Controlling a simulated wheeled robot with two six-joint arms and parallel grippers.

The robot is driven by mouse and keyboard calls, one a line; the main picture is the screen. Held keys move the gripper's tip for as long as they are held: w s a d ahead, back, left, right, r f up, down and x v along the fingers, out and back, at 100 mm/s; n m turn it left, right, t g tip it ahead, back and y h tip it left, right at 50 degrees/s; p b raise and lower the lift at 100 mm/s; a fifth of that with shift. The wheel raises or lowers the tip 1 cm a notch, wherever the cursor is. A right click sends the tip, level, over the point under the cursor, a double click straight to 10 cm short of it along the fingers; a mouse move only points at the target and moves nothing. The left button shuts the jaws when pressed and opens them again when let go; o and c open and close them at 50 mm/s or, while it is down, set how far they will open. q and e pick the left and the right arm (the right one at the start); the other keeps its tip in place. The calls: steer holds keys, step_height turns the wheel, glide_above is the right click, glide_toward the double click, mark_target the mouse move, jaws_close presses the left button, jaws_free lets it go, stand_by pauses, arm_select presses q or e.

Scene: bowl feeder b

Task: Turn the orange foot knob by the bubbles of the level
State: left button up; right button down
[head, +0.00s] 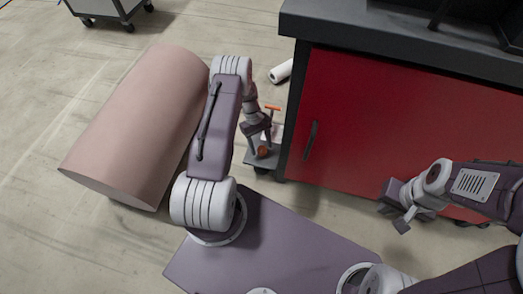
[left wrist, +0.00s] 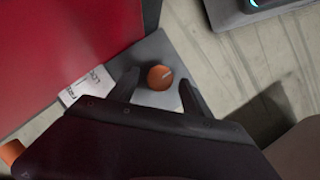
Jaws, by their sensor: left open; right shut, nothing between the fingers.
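The orange foot knob (head: 263,152) sits on a small grey foot plate (head: 250,160) beside the red cabinet. It also shows in the left wrist view as a round orange cap (left wrist: 160,77) with a pale line on it, on the grey plate (left wrist: 155,54). My left gripper (head: 262,145) is open; in the left wrist view its two fingers (left wrist: 158,92) stand on either side of the knob with gaps, not visibly touching it. My right gripper (head: 392,216) is shut and empty, in front of the red cabinet. I cannot make out the level's bubbles.
The red cabinet (head: 385,125) with a dark top stands right of the knob. A large pinkish cylinder (head: 140,125) lies to the left. An orange T-handle (head: 272,107) is behind my left gripper. A white label (left wrist: 85,85) lies beside the plate. A white roll (head: 281,71) lies behind.

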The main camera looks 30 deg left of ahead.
arm_select(q)
steer(key=shift+s+d+f, duration=0.1)
steer(key=shift+d+f, duration=0.1)
steer(key=shift+f, duration=0.35)
